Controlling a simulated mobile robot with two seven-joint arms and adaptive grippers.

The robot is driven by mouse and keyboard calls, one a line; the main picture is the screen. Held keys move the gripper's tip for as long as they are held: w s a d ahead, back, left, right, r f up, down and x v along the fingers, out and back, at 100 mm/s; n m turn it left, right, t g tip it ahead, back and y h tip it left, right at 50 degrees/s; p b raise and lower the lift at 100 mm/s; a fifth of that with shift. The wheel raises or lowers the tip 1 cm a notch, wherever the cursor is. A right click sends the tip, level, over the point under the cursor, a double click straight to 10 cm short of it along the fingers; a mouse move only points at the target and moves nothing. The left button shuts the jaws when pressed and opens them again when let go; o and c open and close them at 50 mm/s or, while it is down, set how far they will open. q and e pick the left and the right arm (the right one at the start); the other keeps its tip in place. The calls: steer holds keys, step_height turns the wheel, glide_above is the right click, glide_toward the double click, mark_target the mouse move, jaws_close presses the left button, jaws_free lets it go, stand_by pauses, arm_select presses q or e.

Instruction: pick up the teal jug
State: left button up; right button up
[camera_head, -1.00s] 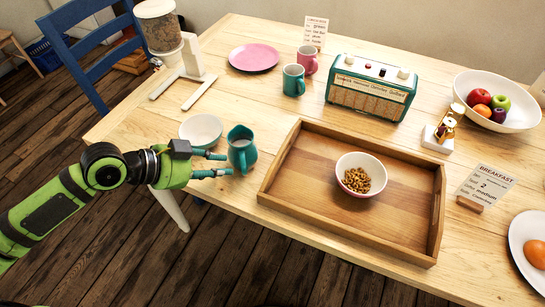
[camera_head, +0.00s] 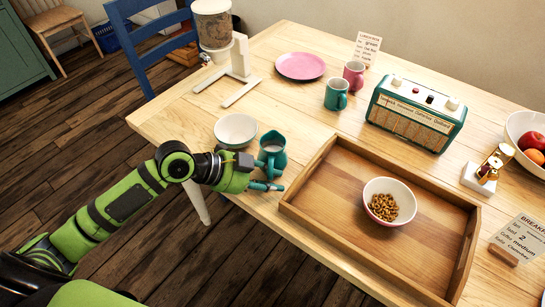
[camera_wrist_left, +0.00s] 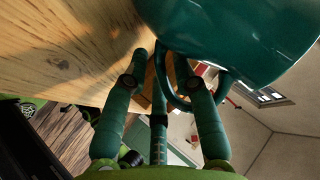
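The teal jug (camera_head: 272,155) stands upright near the front left edge of the table, just left of the wooden tray. My left gripper (camera_head: 266,175) is beside it at the same low height, its fingers spread and reaching to the jug's near side. In the left wrist view the jug's body (camera_wrist_left: 235,35) fills the top right. Its handle loop (camera_wrist_left: 190,98) shows among the spread fingers (camera_wrist_left: 165,65). I see no firm grip, and whether a finger touches the handle is unclear. My right gripper is out of view.
A white bowl (camera_head: 236,129) stands close behind the jug. The wooden tray (camera_head: 325,220) with a cereal bowl (camera_head: 389,201) lies close to its right. Farther back are a teal mug (camera_head: 336,96), a pink plate (camera_head: 300,66) and a radio (camera_head: 415,116).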

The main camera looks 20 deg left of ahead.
mark_target(271, 168)
arm_select(q)
jaws_close()
steer(key=shift+r, duration=0.15)
steer(key=shift+r, duration=1.1)
step_height(271, 168, up, 2)
steer(key=s+d+r, duration=0.1)
steer(key=s+d, duration=0.1)
steer(key=s+d+r, duration=0.3)
steer(key=d+r, duration=0.1)
steer(key=shift+s+d+p, duration=0.3)
steer(key=shift+s+d, duration=0.1)
steer(key=shift+s+d+r+p, duration=0.85)
steer(key=shift+d+p, duration=0.15)
steer(key=shift+p, duration=1.25)
